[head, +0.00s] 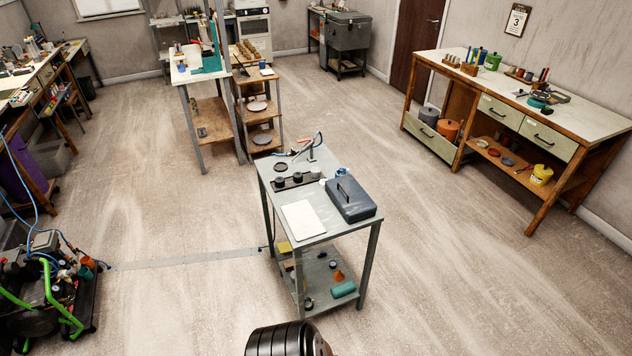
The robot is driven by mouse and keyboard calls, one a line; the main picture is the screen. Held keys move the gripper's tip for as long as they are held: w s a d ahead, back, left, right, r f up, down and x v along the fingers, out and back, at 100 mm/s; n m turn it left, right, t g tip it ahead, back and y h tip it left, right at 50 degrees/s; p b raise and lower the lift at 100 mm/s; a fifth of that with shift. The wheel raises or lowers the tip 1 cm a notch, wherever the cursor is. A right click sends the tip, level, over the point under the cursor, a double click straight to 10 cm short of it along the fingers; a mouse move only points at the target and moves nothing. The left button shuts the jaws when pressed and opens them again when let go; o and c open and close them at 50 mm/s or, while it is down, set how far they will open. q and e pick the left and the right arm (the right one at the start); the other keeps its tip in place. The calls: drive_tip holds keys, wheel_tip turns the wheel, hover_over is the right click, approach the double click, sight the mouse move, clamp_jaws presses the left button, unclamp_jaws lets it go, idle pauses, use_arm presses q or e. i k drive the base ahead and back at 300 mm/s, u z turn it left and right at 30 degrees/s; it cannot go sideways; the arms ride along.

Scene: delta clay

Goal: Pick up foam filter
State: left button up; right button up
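I cannot tell for sure which item is the foam filter at this size. A small metal table (316,228) stands in the middle of the head view. On its lower shelf lie a teal cylinder (343,290), a small orange piece (338,276), a flat yellow piece (284,247) and several small dark items. On its top are a blue-grey toolbox (352,201), a white sheet (303,219) and a dark strip with small round pieces (297,180). Neither of my grippers is in view.
A long workbench (575,115) with drawers stands at the right. A compressor (50,290) with hoses is at the lower left. Shelved stands (215,150) are behind the table. The floor (450,270) right of the table is open.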

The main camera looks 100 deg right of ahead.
sight(315, 171)
drive_tip(key=z, duration=2.95)
